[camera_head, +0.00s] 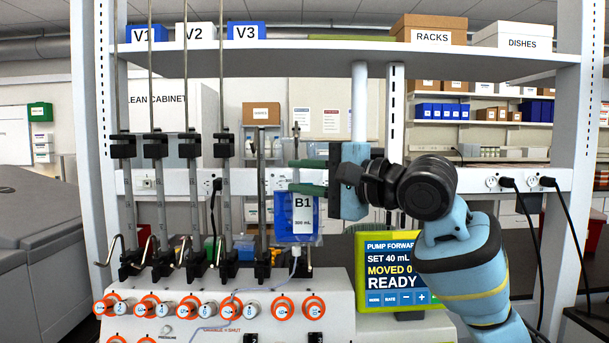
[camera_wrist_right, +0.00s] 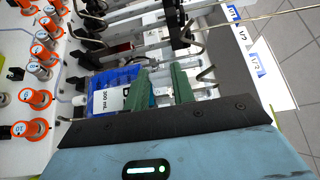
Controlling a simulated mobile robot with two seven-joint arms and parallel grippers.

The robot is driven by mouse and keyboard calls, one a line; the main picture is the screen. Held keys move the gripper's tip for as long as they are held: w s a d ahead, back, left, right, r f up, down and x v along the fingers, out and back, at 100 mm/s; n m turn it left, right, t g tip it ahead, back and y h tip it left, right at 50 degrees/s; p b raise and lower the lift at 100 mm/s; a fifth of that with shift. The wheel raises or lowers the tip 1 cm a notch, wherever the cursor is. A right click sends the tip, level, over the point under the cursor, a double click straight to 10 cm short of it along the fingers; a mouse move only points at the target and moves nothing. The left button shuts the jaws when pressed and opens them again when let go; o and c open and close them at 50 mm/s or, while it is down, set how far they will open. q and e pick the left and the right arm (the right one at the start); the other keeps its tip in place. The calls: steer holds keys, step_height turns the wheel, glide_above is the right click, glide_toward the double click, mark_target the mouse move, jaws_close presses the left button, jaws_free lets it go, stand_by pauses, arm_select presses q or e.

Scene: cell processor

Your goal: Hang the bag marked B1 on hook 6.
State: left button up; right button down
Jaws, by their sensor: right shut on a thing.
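The bag marked B1 (camera_head: 302,225) is a clear pouch with blue liquid and a white label, upright in front of the right end of the rod rack. My right gripper (camera_head: 291,175) reaches in from the right, its green fingers shut at the bag's top. In the right wrist view, the fingers (camera_wrist_right: 160,68) sit beside the blue bag (camera_wrist_right: 98,78). Metal hooks (camera_head: 108,252) stick out low along the rods at the left. I cannot read a hook numbered 6. Whether the bag touches any hook is unclear. My left gripper is not in view.
A white machine (camera_head: 180,330) with several orange-ringed knobs stands below the bag. A green pump display (camera_head: 392,272) reading READY stands just right of it. Tall rods with black clamps (camera_head: 190,145) crowd the left. A shelf (camera_head: 340,55) with labelled boxes spans above.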

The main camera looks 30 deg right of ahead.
steer(key=c, duration=0.6)
jaws_free()
steer(key=v, duration=0.7)
stand_by(0.6)
stand_by(1.0)
